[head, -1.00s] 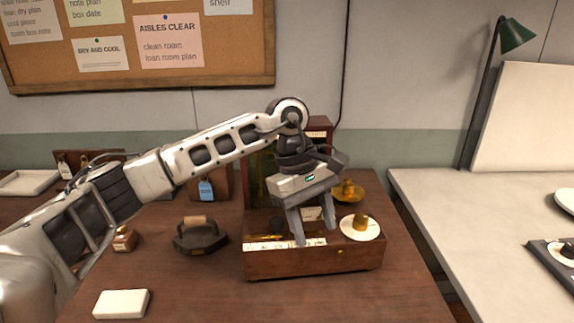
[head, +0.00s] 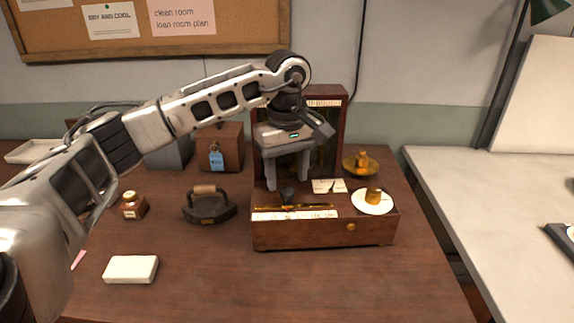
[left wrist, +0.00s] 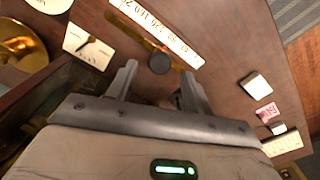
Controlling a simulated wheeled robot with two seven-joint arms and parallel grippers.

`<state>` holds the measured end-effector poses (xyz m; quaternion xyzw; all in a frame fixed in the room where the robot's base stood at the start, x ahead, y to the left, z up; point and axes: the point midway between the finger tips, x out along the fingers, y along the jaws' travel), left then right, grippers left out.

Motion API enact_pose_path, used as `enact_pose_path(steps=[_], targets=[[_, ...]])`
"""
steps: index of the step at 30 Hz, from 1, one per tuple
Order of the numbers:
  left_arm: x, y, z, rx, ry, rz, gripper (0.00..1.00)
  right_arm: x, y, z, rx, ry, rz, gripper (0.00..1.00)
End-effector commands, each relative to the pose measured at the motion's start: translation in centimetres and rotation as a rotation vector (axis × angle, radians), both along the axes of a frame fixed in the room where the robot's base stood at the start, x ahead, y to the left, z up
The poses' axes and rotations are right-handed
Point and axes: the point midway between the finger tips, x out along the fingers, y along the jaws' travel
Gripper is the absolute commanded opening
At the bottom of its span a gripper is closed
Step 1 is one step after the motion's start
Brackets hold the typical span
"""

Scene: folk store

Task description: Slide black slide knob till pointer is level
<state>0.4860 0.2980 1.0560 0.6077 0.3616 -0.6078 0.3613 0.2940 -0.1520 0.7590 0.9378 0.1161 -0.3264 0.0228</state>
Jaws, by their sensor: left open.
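A wooden scale box (head: 300,238) stands on the table with a white number strip (head: 295,214) and a brass bar along its top. The black slide knob (head: 287,195) sits by the bar; the left wrist view also shows it (left wrist: 160,64). My left gripper (head: 287,184) points down, open, its two fingers on either side of the knob with gaps; I cannot tell how deep they reach. A dark pointer (head: 332,187) lies on a cream card right of the knob. In the left wrist view the pointer (left wrist: 84,46) looks tilted against the card. My right gripper is not in view.
A white pan with a brass weight (head: 373,196) is at the box's right, a brass dish (head: 361,166) behind it. A tall wooden frame (head: 328,125) stands behind. An old iron (head: 209,206), a small jar (head: 133,206) and a white block (head: 131,269) lie left.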

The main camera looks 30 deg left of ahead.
Motion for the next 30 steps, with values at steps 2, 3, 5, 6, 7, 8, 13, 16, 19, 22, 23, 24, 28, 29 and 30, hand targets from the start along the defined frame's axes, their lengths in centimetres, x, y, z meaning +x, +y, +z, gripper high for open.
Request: enact_pose_path(steps=[2,3,5,6,7,8,13,16,19,22,23,24,28,29,30], targets=[[0.0,0.0,-1.3,0.0,0.001,0.0,0.51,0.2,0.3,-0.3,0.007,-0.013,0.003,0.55],[0.0,0.0,-1.7,0.0,0.001,0.0,0.51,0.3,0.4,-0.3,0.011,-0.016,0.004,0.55],[0.0,0.0,-2.3,0.0,0.001,0.0,0.51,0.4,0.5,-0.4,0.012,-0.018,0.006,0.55],[0.0,0.0,-2.7,0.0,0.001,0.0,0.51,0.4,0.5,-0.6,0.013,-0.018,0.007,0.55],[0.0,0.0,-3.0,0.0,0.001,0.0,0.51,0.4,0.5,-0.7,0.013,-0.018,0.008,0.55],[0.0,0.0,-3.2,0.0,0.001,0.0,0.51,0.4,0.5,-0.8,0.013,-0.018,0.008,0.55],[0.0,0.0,-3.8,0.0,-0.001,0.0,0.51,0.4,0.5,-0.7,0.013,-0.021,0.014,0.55],[0.0,0.0,-4.0,0.0,-0.001,0.0,0.51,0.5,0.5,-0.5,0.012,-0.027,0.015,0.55],[0.0,0.0,-4.1,0.0,-0.001,0.0,0.51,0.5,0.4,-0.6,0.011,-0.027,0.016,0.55],[0.0,0.0,-4.1,0.0,-0.001,0.0,0.51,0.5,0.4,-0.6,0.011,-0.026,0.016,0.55],[0.0,0.0,-4.1,0.0,-0.001,0.0,0.51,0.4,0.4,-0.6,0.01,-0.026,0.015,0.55],[0.0,0.0,-4.1,0.0,-0.001,0.0,0.45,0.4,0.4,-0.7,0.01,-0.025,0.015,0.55],[0.0,0.0,-4.1,0.0,-0.001,0.0,0.17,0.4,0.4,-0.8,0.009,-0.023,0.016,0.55],[0.0,0.0,-4.1,0.0,0.0,0.0,0.17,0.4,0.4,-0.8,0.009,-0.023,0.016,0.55],[0.0,0.0,-4.1,0.0,-0.001,0.0,0.18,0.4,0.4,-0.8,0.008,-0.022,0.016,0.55]])
